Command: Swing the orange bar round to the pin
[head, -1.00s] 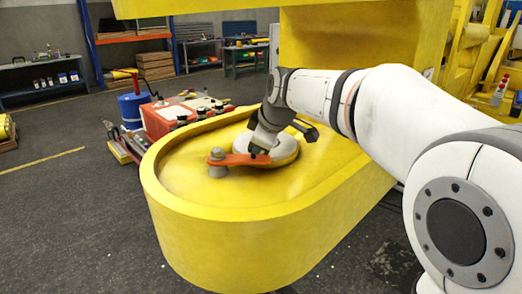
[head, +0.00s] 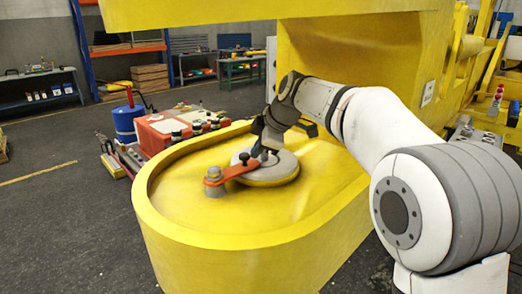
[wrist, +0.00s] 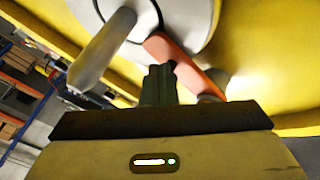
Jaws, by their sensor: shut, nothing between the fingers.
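The orange bar (head: 234,171) lies low over the yellow basin (head: 185,220), running from a grey stub (head: 214,190) at its left end to the round pale disc (head: 268,168). A grey knob tops its left end. In the wrist view the orange bar (wrist: 180,68) runs from the disc (wrist: 187,18) down to the right. A grey post (wrist: 100,50) stands on the disc there, left of the bar. I cannot tell which grey part is the pin. My gripper (wrist: 158,72) is shut and empty, its tips close beside the bar; contact is unclear. In the head view my gripper (head: 260,148) is partly hidden.
The basin's raised yellow rim (head: 150,205) surrounds the disc and bar. A yellow boom (head: 350,60) overhangs behind my arm. A red box (head: 165,130) and a blue canister (head: 125,122) stand on the floor beyond. The basin's left part is clear.

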